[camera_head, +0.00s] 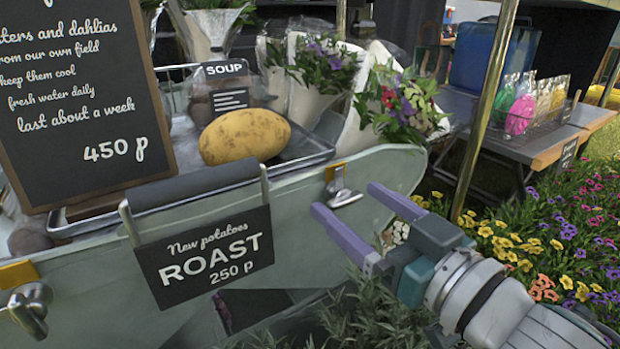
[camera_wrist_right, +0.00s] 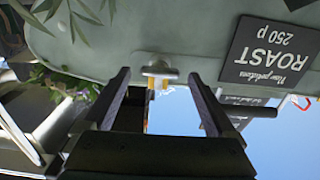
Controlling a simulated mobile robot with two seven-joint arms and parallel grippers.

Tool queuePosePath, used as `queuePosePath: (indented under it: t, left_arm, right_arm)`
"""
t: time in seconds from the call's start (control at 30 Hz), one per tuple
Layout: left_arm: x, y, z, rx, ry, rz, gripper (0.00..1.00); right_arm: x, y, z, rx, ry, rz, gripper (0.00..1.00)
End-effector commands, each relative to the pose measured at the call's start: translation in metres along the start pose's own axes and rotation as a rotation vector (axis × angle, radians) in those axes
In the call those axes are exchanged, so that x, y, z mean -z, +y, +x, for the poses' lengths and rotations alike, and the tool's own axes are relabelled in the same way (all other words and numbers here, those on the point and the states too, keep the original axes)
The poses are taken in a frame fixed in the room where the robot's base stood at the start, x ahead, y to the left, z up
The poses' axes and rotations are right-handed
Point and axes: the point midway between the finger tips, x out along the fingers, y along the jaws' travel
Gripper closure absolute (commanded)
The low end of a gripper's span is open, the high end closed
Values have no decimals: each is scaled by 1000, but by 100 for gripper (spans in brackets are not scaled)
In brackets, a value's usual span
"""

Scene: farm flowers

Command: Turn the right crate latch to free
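The right crate latch (camera_head: 346,197) is a small silver handle under a yellow plate (camera_head: 335,172) on the upper right of the pale green crate (camera_head: 405,168). My right gripper (camera_head: 346,200) is open and empty, its two purple-grey fingers pointing at the latch. In the right wrist view, the latch (camera_wrist_right: 160,71) shows between and just beyond the spread fingertips (camera_wrist_right: 160,78), and I see no contact. A second silver latch (camera_head: 28,308) is on the crate at the lower left. My left gripper is not in view.
A "ROAST" sign (camera_head: 207,258) hangs on the crate front, left of the gripper. A potato (camera_head: 245,136) lies on a metal tray (camera_head: 305,150) above. Flowers (camera_head: 545,235) fill the right, and leafy plants (camera_head: 350,315) stand below the arm.

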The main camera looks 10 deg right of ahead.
Motion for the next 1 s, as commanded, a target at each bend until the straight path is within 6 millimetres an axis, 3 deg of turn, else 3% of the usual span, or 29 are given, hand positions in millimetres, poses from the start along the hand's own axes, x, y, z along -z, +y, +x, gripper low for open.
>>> queuePosePath:
  t: [0.07, 0.73, 1.0]
  left_arm:
    - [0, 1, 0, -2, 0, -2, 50]
    - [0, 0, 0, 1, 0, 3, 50]
    - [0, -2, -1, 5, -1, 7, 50]
  right_arm:
    - [0, 0, 0, 0, 0, 0, 18]
    - [0, 0, 0, 0, 0, 0, 93]
    - [0, 0, 0, 0, 0, -27, 93]
